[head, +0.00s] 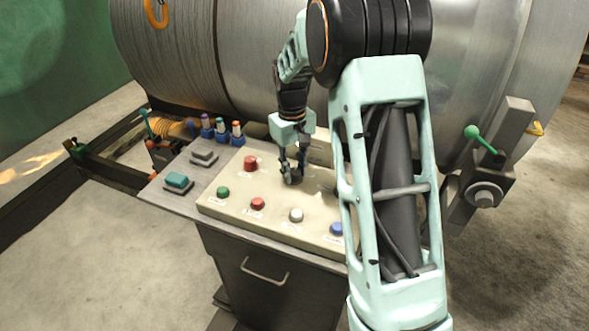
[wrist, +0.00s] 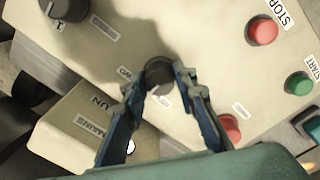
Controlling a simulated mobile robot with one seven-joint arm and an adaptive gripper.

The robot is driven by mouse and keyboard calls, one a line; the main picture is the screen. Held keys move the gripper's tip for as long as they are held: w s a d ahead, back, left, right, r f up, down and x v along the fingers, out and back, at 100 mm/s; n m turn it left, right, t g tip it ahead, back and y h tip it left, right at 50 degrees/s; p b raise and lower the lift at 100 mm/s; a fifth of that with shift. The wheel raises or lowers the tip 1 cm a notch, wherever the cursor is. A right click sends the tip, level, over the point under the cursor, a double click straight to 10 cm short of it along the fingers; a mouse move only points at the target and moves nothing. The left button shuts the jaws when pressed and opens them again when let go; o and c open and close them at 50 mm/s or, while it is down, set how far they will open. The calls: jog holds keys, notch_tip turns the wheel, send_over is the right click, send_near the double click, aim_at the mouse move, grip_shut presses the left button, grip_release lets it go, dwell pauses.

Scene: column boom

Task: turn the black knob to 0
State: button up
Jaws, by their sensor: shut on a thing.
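The cream control panel (head: 240,208) stands on a desk in front of the large metal drum. My gripper (head: 291,177) points down at the panel, its fingers on either side of a small dark knob. In the wrist view my gripper (wrist: 158,80) is shut on this black knob (wrist: 158,73), one finger on each side. The knob's pointer and setting cannot be made out, and the labels around it are partly covered by the fingers. A second, larger dark knob (wrist: 66,8) is cut off at the upper left, with a "1" label by it.
A red STOP button (wrist: 263,29), a green START button (wrist: 299,83) and another red button (wrist: 229,127) lie near my gripper. White (head: 296,215) and blue (head: 337,229) buttons sit toward the panel's front edge. My forearm hides the panel's right side.

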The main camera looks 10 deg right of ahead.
aim_at(293, 171)
jog(key=shift+w, duration=0.1)
jog(key=o, duration=1.2)
jog(key=shift+c, duration=0.2)
notch_tip(293, 171, up, 12)
jog(key=shift+a, duration=0.2)
